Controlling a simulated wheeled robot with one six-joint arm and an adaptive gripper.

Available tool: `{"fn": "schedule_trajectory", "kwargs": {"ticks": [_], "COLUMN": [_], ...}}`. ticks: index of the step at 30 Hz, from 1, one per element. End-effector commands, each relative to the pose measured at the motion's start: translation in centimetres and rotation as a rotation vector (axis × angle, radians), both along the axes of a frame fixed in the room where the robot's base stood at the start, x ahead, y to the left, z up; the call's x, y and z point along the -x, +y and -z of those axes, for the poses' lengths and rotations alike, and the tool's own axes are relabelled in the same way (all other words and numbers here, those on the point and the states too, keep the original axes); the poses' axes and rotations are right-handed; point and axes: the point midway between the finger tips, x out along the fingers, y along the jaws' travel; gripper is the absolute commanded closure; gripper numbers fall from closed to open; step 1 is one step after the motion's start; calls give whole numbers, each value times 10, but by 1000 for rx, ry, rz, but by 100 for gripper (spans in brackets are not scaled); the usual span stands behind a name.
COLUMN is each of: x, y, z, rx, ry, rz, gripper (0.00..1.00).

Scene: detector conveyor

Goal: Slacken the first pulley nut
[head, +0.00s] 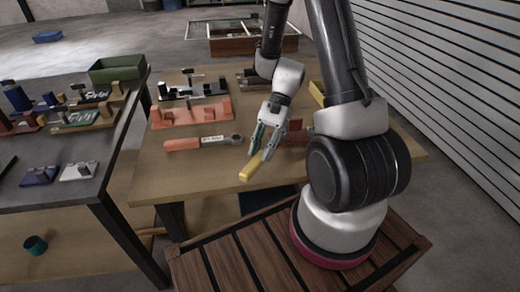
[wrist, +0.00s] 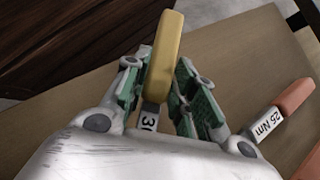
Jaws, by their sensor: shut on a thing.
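My gripper (head: 262,148) is shut on a yellow-handled tool (head: 250,169), above the front of the wooden table (head: 222,172). In the wrist view the yellow handle (wrist: 165,50) sticks out between the green finger pads. A white label that seems to start with "3" shows between the fingers; the tool's far end is hidden by my gripper. An orange-red handled wrench (head: 190,143) with a ring head lies on the table to the left; its label reads "25 Nm" in the wrist view (wrist: 264,124). I cannot make out a pulley nut in either view.
An orange fixture (head: 190,112) and a dark fixture (head: 193,88) stand behind the wrench. A dark red block (head: 295,125) is just right of my gripper. A grey table (head: 60,190) with several small parts and a green bin (head: 117,68) stands left.

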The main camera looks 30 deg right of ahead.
Motion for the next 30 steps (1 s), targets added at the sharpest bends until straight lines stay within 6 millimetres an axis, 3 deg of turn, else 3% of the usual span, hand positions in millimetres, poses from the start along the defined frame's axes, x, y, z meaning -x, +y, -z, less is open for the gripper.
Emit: {"fn": "schedule_trajectory", "kwargs": {"ticks": [30], "x": [19], "y": [-12], "z": [0], "rx": [-3], "ry": [5], "rz": [-157], "gripper": [100]}}
